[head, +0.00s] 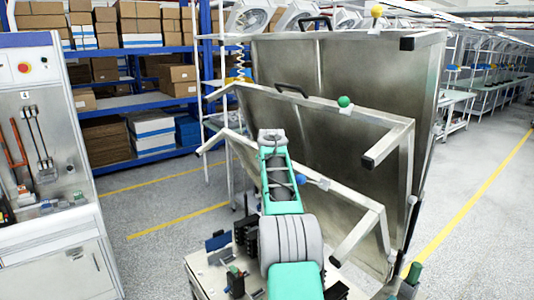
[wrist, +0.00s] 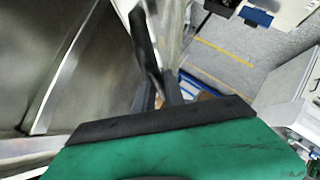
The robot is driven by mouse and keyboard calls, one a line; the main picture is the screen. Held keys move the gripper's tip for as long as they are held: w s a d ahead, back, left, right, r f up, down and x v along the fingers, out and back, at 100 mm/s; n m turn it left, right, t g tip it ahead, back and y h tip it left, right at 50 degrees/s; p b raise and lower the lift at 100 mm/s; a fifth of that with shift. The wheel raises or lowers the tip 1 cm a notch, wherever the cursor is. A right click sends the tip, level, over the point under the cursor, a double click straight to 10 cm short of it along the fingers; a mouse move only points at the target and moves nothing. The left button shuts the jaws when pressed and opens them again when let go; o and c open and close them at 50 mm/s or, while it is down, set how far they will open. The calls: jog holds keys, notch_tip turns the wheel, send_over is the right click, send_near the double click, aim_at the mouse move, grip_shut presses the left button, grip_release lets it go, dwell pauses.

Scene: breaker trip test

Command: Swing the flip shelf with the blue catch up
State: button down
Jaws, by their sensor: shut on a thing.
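The flip shelf with the blue catch (head: 362,205) is the front one of three metal flip shelves and stands tilted steeply up. Its blue catch (head: 300,179) shows just right of my arm. My gripper (head: 270,137) is at this shelf's upper part, with its fingers mostly hidden by my wrist in the head view. In the wrist view my gripper (wrist: 168,92) is shut on a black bar handle (wrist: 145,42), which runs beside a metal frame edge. The handle is hidden in the head view.
Behind stand the shelf with the green catch (head: 344,101) and the tallest shelf, with the yellow catch (head: 376,10), both raised. A bench with black parts (head: 245,235) lies below my arm. A control cabinet (head: 45,150) stands at left. Floor between is clear.

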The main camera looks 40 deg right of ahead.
jog(key=c, duration=1.6)
grip_release()
jog(key=shift+s+d+r, duration=0.1)
jog(key=shift+d+r, duration=0.5)
jog(key=shift+d, duration=0.05)
jog(key=shift+o, duration=1)
jog(key=shift+a+f, duration=0.1)
jog(key=shift+f, duration=0.05)
jog(key=shift+a+f, duration=0.15)
jog(key=shift+f, duration=0.05)
jog(key=b+v, duration=0.4)
jog(key=v, duration=0.3)
jog(key=shift+s+a+r, duration=0.2)
jog(key=shift+s+a, duration=0.05)
